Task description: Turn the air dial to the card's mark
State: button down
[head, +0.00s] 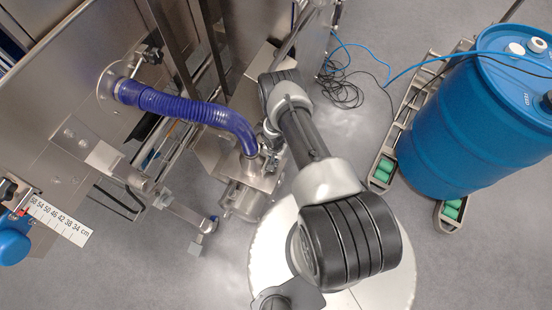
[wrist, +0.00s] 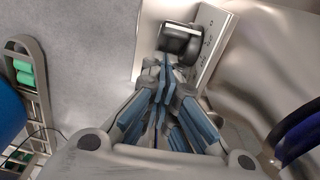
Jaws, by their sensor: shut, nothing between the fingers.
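The dial is a black knob with a bright metal face (wrist: 180,42), in the upper middle of the wrist view. It is mounted against a pale plate (wrist: 217,38) with small dark marks along it. My gripper (wrist: 165,68) is shut and empty, its blue-padded fingers converging just short of the knob. The fingertips overlap the knob's lower edge in the picture; I cannot tell whether they touch it. The dial's setting is too small to read. In the head view my arm covers this area, and I cannot make out the dial. I cannot identify a card for certain.
A purple hose (head: 185,107) runs from the steel housing to a fitting beside my arm. A blue barrel (head: 470,120) stands on a rack at right, with loose cables (head: 342,88) nearby. A cm scale (head: 62,220) sits at lower left. Grey floor is open below.

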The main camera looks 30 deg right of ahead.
jog(key=shift+d+f, duration=0.1)
jog(key=shift+f, duration=0.5)
jog(key=shift+r, duration=0.15)
notch_tip(320, 180, up, 12)
jog(key=shift+s+a, duration=0.2)
jog(key=shift+a, duration=0.15)
